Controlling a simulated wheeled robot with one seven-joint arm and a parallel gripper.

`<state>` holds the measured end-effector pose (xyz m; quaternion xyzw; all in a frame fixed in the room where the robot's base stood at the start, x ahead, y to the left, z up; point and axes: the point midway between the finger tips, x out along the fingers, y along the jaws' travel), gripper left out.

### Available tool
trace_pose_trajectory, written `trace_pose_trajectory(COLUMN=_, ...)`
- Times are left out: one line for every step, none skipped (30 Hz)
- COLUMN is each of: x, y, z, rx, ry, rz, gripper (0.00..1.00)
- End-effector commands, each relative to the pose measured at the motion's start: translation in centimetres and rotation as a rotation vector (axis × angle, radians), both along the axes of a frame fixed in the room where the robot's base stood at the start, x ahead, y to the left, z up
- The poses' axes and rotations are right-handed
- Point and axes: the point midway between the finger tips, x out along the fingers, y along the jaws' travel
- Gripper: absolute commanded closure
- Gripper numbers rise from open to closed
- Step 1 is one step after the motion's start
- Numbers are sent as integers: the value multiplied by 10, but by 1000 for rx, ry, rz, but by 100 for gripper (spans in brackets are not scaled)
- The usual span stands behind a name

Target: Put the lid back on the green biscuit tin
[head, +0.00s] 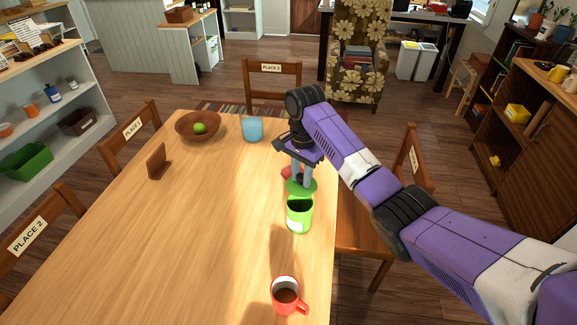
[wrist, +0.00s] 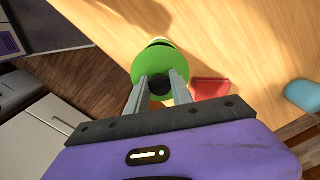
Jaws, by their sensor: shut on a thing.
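The green biscuit tin (head: 299,217) stands upright and open on the wooden table near its right edge, with a pale label on its side. My gripper (head: 300,182) is shut on the dark knob of the green lid (head: 301,189). It holds the lid level, just above and behind the tin in the head view, apart from the rim as far as I can tell. In the wrist view the lid (wrist: 160,64) fills the space beyond my fingers (wrist: 157,86) and hides most of the tin.
A red item (wrist: 209,88) lies on the table (head: 200,240) beside the lid. A blue cup (head: 252,129) and a brown bowl (head: 199,127) with a green fruit stand at the back. A red mug (head: 287,295) is at the front. The table's middle is clear.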

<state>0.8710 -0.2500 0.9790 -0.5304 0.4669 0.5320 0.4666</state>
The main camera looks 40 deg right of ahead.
Motion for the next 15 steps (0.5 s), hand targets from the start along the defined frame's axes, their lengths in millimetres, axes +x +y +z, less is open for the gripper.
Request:
trace_pose_trajectory(x=0, y=0, z=-1, rx=0, ry=0, rz=0, gripper=100)
trace_pose_trajectory(x=0, y=0, z=-2, rx=0, ry=0, rz=0, gripper=100)
trace_pose_trajectory(x=0, y=0, z=-3, rx=0, ry=0, rz=0, gripper=100)
trace_pose_trajectory(x=0, y=0, z=-5, rx=0, ry=0, rz=0, gripper=100)
trace_pose_trajectory(x=0, y=0, z=-6, rx=0, ry=0, rz=0, gripper=100)
trace_pose_trajectory(x=0, y=0, z=-8, rx=0, ry=0, rz=0, gripper=100)
trace_pose_trajectory(x=0, y=0, z=-10, rx=-1, ry=0, rz=0, gripper=100)
trace_pose_trajectory(x=0, y=0, z=-12, rx=-1, ry=0, rz=-1, gripper=100)
trace_pose_trajectory(x=0, y=0, z=-15, rx=-1, ry=0, rz=-1, gripper=100)
trace_pose_trajectory(x=0, y=0, z=-18, rx=-1, ry=0, rz=-1, gripper=100)
trace_pose_trajectory(x=0, y=0, z=-20, rx=-1, ry=0, rz=0, gripper=100)
trace_pose_trajectory(x=0, y=0, z=-24, rx=-1, ry=0, rz=0, gripper=100)
trace_pose_trajectory(x=0, y=0, z=-27, rx=-1, ry=0, rz=0, gripper=100)
trace_pose_trajectory(x=0, y=0, z=-30, rx=-1, ry=0, rz=0, gripper=100)
trace_pose_trajectory(x=0, y=-1, z=-33, rx=-1, ry=-1, rz=0, gripper=100)
